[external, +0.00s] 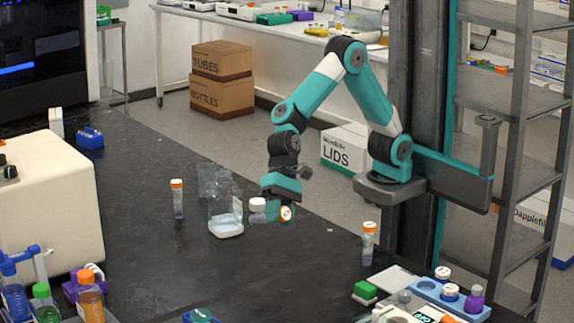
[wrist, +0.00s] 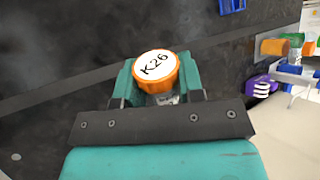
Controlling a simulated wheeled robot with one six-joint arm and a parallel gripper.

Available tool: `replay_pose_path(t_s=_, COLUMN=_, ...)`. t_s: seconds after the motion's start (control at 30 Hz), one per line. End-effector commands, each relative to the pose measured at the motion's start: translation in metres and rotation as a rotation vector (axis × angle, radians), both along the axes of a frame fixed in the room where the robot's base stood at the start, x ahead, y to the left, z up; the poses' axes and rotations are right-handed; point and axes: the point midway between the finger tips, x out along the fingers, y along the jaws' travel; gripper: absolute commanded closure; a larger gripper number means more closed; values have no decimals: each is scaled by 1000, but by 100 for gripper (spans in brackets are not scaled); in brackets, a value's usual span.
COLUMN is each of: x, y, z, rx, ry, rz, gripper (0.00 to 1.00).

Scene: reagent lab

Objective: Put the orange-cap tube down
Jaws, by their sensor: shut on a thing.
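My gripper (external: 284,204) is over the dark bench, its teal fingers shut on an orange-cap tube (external: 286,213). In the wrist view, the tube's orange cap (wrist: 157,68) has a white top marked K26 and sits between the fingertips (wrist: 158,82). Most of the tube's body is hidden by the fingers, and I cannot tell whether its lower end touches the bench. Two other orange-cap tubes stand upright on the bench, one to the left (external: 178,199) and one at the right edge (external: 368,244).
A white-cap container (external: 257,211) is close beside my gripper on the left. A clear, white-based holder (external: 226,229) stands further left. A cream machine (external: 45,205) fills the left side. Coloured caps and a blue rack (external: 452,302) are at the front right.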

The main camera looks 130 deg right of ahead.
Motion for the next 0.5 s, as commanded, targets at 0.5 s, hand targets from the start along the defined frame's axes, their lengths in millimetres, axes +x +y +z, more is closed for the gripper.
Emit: replay_pose_path(t_s=0.5, x=-9, y=126, z=109, rx=1070, ry=204, rz=-55, gripper=90)
